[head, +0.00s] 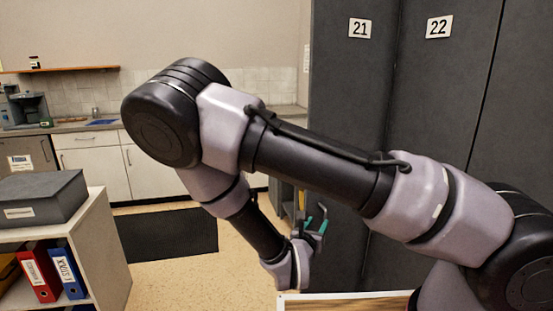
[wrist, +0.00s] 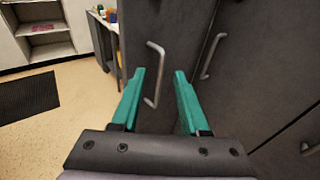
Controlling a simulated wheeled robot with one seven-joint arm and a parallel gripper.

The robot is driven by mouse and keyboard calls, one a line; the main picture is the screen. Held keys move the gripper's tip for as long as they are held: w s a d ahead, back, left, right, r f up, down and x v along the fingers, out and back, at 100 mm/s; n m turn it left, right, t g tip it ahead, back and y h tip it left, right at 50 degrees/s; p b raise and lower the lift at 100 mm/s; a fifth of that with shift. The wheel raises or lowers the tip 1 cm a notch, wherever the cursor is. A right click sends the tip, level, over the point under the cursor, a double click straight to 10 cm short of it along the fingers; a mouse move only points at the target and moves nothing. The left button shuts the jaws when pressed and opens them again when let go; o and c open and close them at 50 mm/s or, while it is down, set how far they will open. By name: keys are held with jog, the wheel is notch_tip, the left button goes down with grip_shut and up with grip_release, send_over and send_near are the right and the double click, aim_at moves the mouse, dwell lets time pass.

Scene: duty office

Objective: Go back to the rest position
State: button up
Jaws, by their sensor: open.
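My gripper (wrist: 158,95) shows in the wrist view with its two teal fingers spread apart and nothing between them. Beyond the fingers is a dark grey locker door with a metal handle (wrist: 155,75). In the head view my gripper (head: 318,225) is small and partly hidden, near the lockers, with my arm bent across the middle of the picture. I cannot tell from these views how far the fingertips are from the locker door.
Tall grey lockers (head: 345,120) numbered 21 and 22 stand at the right. A low shelf (head: 112,240) with binders and a grey box (head: 38,198) is at the left. A kitchen counter (head: 70,130) runs along the back. A dark mat (head: 165,235) lies on open floor.

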jog(key=s+d+r+m+g+h, duration=0.1)
jog(key=s+d+r+m+g, duration=0.2)
jog(key=d+r+m+g, duration=0.6)
jog(key=s+d+r+m+g+h, duration=0.1)
jog(key=s+d+r+m+g, duration=0.35)
jog(key=m, duration=0.75)
jog(key=s+r+m+t+y, duration=0.2)
jog(key=r+m+y, duration=0.3)
jog(key=r, duration=0.7)
jog(key=s+r+m+t+y, duration=0.3)
jog(key=s+r+m+y, duration=0.1)
jog(key=r+m, duration=0.5)
notch_tip(320, 180, up, 3)
jog(key=shift+s+a+f+m+t+y, duration=0.15)
jog(key=shift+s+m+t+y, duration=0.2)
jog(key=shift+y, duration=0.35)
